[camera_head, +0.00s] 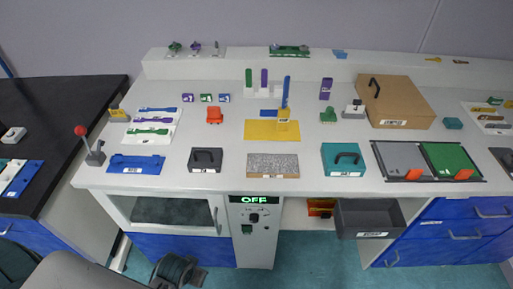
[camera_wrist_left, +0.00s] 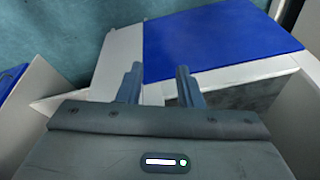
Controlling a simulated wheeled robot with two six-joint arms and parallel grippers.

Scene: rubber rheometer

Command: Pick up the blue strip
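A tall, thin blue strip (camera_head: 286,90) stands nearly upright around the middle of the white bench, just above a yellow block (camera_head: 284,119). I cannot tell whether its foot is in the block or behind it. Similar green (camera_head: 249,77) and purple (camera_head: 264,78) strips stand in a white rack to its left. My left gripper (camera_wrist_left: 160,82) is open and empty in the left wrist view, its two fingers apart over the blue cabinet front. It is far from the strip. My right gripper is not in view.
A yellow plate (camera_head: 260,131) lies under the block. A red-knobbed lever (camera_head: 82,132) stands at the left.

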